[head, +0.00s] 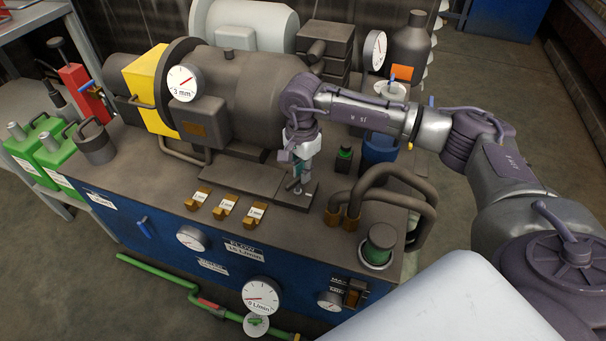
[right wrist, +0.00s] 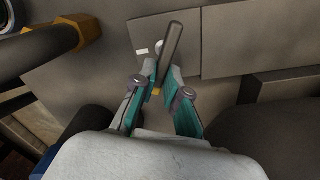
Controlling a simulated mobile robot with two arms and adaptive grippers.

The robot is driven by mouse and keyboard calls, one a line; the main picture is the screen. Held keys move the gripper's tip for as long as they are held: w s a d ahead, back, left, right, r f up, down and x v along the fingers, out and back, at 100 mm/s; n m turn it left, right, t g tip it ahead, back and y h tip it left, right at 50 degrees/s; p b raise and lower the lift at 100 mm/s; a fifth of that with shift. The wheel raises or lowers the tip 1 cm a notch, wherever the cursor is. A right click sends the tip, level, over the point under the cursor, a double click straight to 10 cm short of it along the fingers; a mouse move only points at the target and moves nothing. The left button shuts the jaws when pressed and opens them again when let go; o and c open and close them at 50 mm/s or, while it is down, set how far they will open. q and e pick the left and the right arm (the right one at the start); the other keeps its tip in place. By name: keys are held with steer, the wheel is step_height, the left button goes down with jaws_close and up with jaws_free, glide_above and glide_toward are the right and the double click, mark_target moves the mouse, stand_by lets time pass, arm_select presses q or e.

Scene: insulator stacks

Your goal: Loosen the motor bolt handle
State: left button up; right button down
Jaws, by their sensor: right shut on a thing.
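The motor bolt handle (right wrist: 173,42) is a grey rod in the right wrist view, standing out from a flat plate (right wrist: 225,50) beside a round bolt head. My right gripper (right wrist: 163,72) has its two teal-lined fingers on either side of the rod and is shut on it. In the head view my right gripper (head: 298,182) points down at a small dark base plate (head: 293,201) in front of the motor (head: 255,85). The fingers hide most of the handle there. My left gripper is not in view.
Several brass tagged pieces (head: 225,207) sit on the bench top left of my gripper. Bent pipes (head: 385,190) rise close on its right, with a green knob (head: 380,238) below. A dial gauge (head: 184,82) sits on the motor. The front bench top is partly clear.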

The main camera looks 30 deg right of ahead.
steer(key=n, duration=0.1)
steer(key=n+b, duration=0.1)
steer(key=n, duration=0.2)
steer(key=shift+w+a+n, duration=0.15)
steer(key=shift+w+n, duration=0.15)
steer(key=shift+n, duration=0.1)
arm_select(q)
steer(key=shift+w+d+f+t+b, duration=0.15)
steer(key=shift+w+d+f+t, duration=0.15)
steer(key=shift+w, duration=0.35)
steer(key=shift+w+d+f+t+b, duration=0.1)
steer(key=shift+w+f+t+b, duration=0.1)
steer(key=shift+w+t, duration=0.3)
arm_select(e)
steer(key=shift+w+n, duration=0.1)
steer(key=shift+n, duration=0.7)
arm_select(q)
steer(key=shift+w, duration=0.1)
arm_select(e)
steer(key=c, duration=1.2)
jaws_free()
steer(key=shift+r, duration=0.1)
step_height(320, 180, up, 12)
